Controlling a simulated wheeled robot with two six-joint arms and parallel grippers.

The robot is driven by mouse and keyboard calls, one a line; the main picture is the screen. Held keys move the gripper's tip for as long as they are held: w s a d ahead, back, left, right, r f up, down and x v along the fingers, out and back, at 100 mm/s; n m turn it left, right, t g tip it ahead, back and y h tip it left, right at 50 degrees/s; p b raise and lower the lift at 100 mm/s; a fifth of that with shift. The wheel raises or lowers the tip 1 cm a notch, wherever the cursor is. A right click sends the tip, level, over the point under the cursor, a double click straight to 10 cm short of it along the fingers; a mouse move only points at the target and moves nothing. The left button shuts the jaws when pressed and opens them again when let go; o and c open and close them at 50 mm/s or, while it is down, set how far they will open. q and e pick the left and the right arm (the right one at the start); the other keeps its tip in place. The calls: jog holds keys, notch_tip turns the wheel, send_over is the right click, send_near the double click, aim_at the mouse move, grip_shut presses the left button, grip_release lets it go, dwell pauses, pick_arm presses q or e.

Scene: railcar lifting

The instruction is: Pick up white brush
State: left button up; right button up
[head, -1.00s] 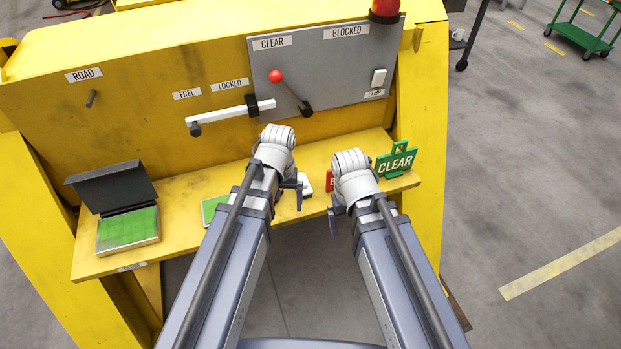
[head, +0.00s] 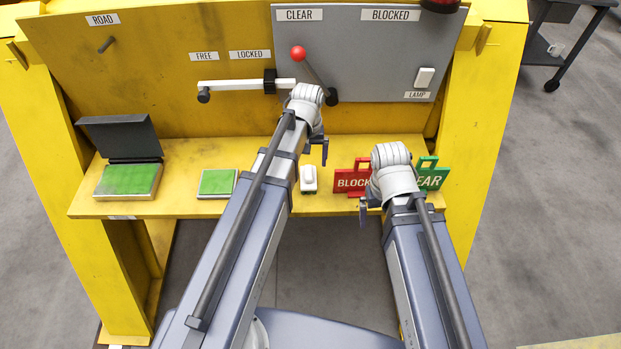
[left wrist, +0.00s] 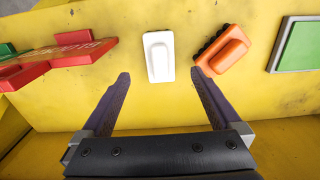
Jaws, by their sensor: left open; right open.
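The white brush (head: 309,179) lies on the yellow shelf, just below my left gripper in the head view. In the left wrist view the white brush (left wrist: 158,57) sits between the fingertip lines, a little beyond the tips. My left gripper (head: 320,151) is open and empty above the shelf; its two dark fingers (left wrist: 161,76) are spread apart in the left wrist view. My right gripper (head: 365,209) is open at the shelf's front edge, in front of the red sign. Its arm partly hides the signs.
An orange brush (left wrist: 222,50) with dark bristles lies close beside the white one. A green pad (head: 217,183) and an open box with a green pad (head: 128,180) are on the shelf's left. Red BLOCKED (head: 351,181) and green CLEAR (head: 432,176) signs stand right. A lever panel (head: 380,55) rises behind.

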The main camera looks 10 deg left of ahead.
aim_at(308, 171)
pick_arm(q)
jog(key=shift+w+f+b, duration=0.1)
jog(key=shift+f+b, duration=3.55)
jog(key=shift+f, duration=0.25)
jog(key=shift+r, duration=0.1)
grip_shut()
jog(key=shift+r, duration=0.1)
notch_tip(308, 171, up, 10)
jog(key=p, duration=1)
